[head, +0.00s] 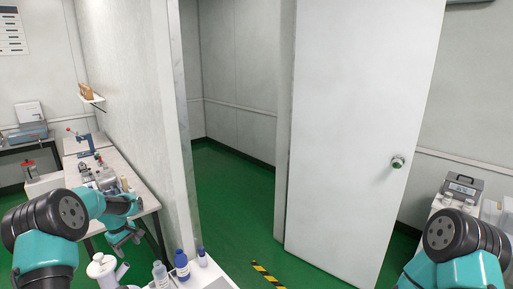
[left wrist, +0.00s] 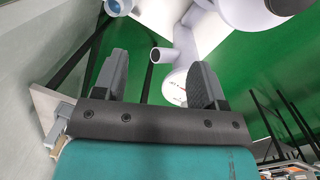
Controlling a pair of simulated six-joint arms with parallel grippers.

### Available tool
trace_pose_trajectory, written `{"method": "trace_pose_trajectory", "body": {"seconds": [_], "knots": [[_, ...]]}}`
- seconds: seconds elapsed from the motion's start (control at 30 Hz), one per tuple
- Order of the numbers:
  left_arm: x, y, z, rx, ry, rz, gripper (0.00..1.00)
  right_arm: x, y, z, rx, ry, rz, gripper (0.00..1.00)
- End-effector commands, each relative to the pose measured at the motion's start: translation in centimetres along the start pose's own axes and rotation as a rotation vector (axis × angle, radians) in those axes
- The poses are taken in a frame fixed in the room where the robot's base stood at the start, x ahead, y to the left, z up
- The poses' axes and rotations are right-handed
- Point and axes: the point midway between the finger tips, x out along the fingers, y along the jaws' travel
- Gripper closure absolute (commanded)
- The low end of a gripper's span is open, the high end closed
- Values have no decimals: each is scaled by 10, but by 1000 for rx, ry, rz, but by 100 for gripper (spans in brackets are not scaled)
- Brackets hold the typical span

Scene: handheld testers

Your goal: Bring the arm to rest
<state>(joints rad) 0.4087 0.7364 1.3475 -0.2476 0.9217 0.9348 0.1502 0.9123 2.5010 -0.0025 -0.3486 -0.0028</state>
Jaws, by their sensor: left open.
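My left arm comes in from the left in the head view, and its gripper (head: 124,240) hangs between the wall bench and the white surface at the bottom. In the left wrist view my left gripper (left wrist: 161,85) is open, with two grey fingers apart and nothing held between them. Beyond the fingers is a white object with a tube-like spout (left wrist: 165,55), apart from the fingers as far as I can tell. My right arm shows at the lower right of the head view; its gripper is out of frame.
Blue-capped bottles (head: 181,264) stand on a white surface at the bottom. A bench (head: 145,203) with instruments runs along the left wall. A white door (head: 350,130) stands open over green floor (head: 232,190). A grey case (head: 463,187) is at the right.

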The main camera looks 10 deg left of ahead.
Motion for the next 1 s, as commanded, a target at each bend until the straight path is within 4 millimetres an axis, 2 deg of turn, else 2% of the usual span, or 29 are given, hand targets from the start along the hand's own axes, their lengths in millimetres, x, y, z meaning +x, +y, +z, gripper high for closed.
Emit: {"method": "trace_pose_trajectory", "body": {"seconds": [0.03, 0.1, 0.27, 0.4, 0.5, 0.63, 0.8, 0.9, 1.0], "knots": [[24, 4, 22, 61, -21, 7, 35, 0, 0, 0, 0, 0, 0, 57], [54, 8, 50, 146, -42, 26, 35, 0, 0, 0, 0, 0, 0, 57], [117, 6, 121, 334, -85, 73, 35, 0, 0, 0, 0, 0, 0, 57], [162, -10, 188, 489, -115, 111, 35, 0, 0, 0, 0, 0, 0, 57], [187, -28, 234, 593, -131, 136, 35, 0, 0, 0, 0, 0, 0, 57], [210, -60, 292, 724, -145, 163, 35, 0, 0, 0, 0, 0, 0, 57], [223, -112, 359, 886, -152, 185, 35, 0, 0, 0, 0, 0, 0, 57], [223, -140, 386, 968, -147, 193, 35, 0, 0, 0, 0, 0, 0, 57], [221, -159, 403, 1021, -142, 196, 35, 0, 0, 0, 0, 0, 0, 57]]}}
